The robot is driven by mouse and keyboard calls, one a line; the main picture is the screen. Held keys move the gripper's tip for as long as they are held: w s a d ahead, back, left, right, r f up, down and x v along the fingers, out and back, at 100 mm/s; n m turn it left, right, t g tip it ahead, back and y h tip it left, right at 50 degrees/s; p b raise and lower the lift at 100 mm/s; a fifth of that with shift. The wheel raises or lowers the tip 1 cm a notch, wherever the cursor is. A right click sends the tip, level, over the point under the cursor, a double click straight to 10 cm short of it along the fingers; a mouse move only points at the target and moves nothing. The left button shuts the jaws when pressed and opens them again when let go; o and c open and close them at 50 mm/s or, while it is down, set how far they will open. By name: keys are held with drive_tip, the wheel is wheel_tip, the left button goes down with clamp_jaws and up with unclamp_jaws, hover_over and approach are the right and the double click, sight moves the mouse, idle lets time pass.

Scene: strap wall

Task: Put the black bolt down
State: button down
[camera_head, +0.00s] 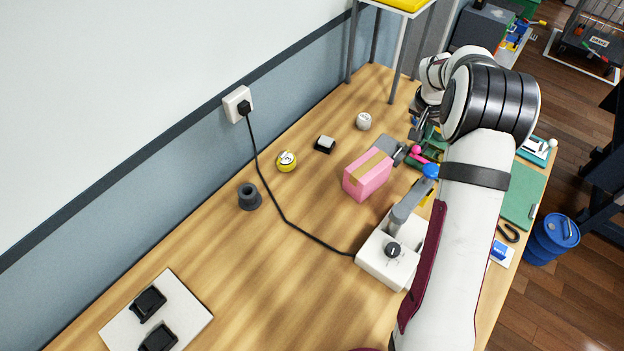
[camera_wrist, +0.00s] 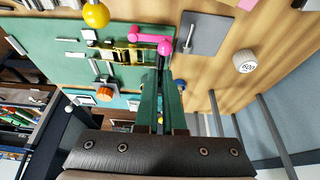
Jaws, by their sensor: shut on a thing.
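My gripper (camera_wrist: 161,82) points down over the bench in the wrist view, its two narrow fingers close together. It is shut on a thin dark piece, the black bolt (camera_wrist: 160,68), which shows only as a narrow strip between the fingertips. In the head view my gripper (camera_head: 417,120) is near the bench's far end, partly covered by my arm, and the bolt cannot be made out there. Beyond the fingertips in the wrist view are a pink handled part (camera_wrist: 150,38) and a brass-coloured fixture (camera_wrist: 122,53). Whether the bolt touches anything is unclear.
A green mat (camera_wrist: 60,45) lies under the fixture. A grey plate (camera_wrist: 205,32) and a white weight (camera_wrist: 244,62) lie beside it. In the head view a pink box (camera_head: 367,177) and a white lever device (camera_head: 377,255) stand nearer. Shelf legs (camera_head: 398,60) rise behind.

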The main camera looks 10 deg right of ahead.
drive_tip(key=a, duration=1.2)
drive_tip(key=shift+w+f, duration=0.15)
drive_tip(key=shift+w, duration=0.25)
drive_tip(key=s+a, duration=0.2)
drive_tip(key=a, duration=0.9)
hover_over(212, 237)
drive_tip(key=s, duration=0.1)
drive_tip(key=f, duration=0.4)
drive_tip(key=a+f, duration=0.1)
drive_tip(key=f, duration=0.2)
drive_tip(key=shift+f, duration=1.9)
drive_tip(key=c, duration=1.4)
unclamp_jaws()
drive_tip(key=shift+f, duration=0.15)
drive_tip(key=o, duration=0.4)
